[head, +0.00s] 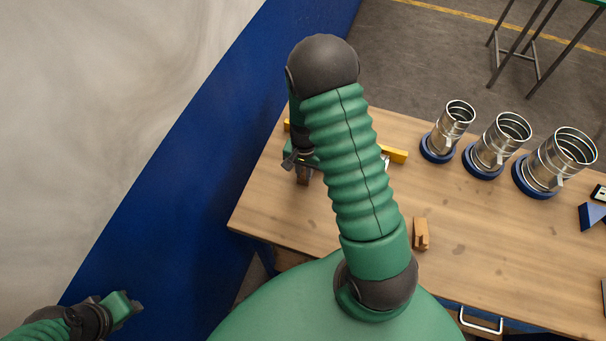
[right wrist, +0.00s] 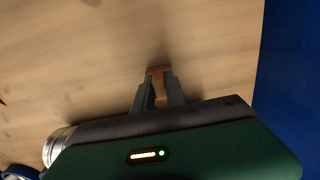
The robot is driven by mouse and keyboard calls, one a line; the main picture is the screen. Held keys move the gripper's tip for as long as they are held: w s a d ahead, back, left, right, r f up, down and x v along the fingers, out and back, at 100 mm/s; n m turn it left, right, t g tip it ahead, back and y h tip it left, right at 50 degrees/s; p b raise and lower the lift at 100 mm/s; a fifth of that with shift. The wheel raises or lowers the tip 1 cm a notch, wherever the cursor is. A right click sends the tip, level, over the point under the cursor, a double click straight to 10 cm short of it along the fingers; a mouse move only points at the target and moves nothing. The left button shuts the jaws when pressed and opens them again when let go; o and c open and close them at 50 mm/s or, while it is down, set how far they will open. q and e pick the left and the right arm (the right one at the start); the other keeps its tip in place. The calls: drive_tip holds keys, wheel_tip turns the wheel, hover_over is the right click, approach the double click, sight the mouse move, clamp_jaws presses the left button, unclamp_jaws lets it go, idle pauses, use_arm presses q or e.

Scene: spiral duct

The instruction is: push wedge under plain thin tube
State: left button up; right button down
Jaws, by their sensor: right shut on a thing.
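My right gripper (head: 301,163) is low over the left part of the wooden table, largely covered by my right arm. It is shut on a small brown wooden wedge (head: 303,178). The wedge also shows between the fingertips (right wrist: 157,86) in the right wrist view. A metal tube (right wrist: 57,146) shows partly at the lower left of that view, beside the gripper body. In the head view a small shiny bit (head: 386,160) peeks out right of my arm; the rest is hidden. I cannot tell which is the plain thin tube. My left gripper (head: 122,305) is at lower left, away from the table.
A second wooden wedge (head: 421,233) lies on the table (head: 480,262), right of my arm. A yellow bar (head: 393,155) is partly hidden behind the arm. Three metal tubes (head: 454,125) (head: 502,140) (head: 558,162) stand in blue rings along the back right. A blue wall is left.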

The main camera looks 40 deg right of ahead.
drive_tip(key=shift+w+d, duration=0.25)
drive_tip(key=shift+d, duration=0.25)
drive_tip(key=shift+w+d, duration=0.2)
drive_tip(key=shift+d, duration=0.25)
drive_tip(key=c, duration=1.3)
unclamp_jaws()
